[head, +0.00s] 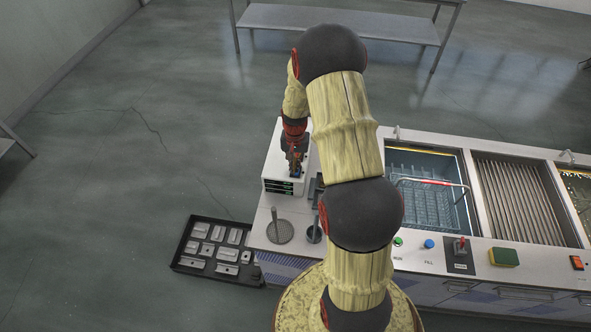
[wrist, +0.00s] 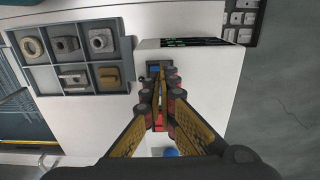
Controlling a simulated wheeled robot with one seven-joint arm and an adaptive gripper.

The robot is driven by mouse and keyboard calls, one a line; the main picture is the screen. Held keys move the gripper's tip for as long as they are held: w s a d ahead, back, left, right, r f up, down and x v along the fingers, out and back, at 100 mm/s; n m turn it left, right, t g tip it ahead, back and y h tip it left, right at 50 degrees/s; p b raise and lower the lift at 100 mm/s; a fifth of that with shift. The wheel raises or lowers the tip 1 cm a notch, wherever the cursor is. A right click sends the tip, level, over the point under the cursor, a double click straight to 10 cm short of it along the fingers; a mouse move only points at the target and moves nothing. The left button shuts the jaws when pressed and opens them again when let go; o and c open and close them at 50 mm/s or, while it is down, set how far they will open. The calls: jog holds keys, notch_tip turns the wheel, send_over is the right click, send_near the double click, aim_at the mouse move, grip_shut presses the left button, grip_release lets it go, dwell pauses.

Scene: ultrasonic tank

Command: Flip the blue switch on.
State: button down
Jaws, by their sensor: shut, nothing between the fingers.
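A small blue switch (wrist: 155,69) sits in a dark plate on the top of a white box in the wrist view. In the head view the white box (head: 273,160) stands at the left end of the counter. My gripper (wrist: 159,82) is shut and empty, its fingertips over the dark plate, right at the blue part. In the head view my gripper (head: 296,171) points down at the box top. The fingers hide part of the plate, so I cannot tell whether they touch the switch or which way it is set.
A grey compartment tray (wrist: 72,89) with metal parts lies beside the box. A blue round thing (wrist: 172,152) shows partly behind my fingers. On the counter front are a green button (head: 398,241), a blue button (head: 429,244) and a red-handled lever (head: 461,245). A wire basket (head: 425,190) sits in the tank.

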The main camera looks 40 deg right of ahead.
jog(key=shift+f+b, duration=0.45)
jog(key=shift+f, duration=0.25)
dwell(0.3)
jog(key=shift+s, duration=0.1)
jog(key=shift+r+p, duration=1.85)
jog(key=shift+r, duration=1.7)
jog(key=s+a+r+n+t+b, duration=0.2)
jog(key=s+a+r+n+b, duration=0.2)
jog(key=s+a+b, duration=0.6)
jog(key=s+a+r+n+t+b, duration=0.3)
jog(key=s+a+r+n+b, duration=0.2)
jog(key=s+a+r+b, duration=0.4)
jog(key=s+a+b, duration=0.2)
jog(key=a, duration=0.3)
jog(key=shift+s+a+n+t, duration=0.3)
jog(key=shift+a, duration=0.1)
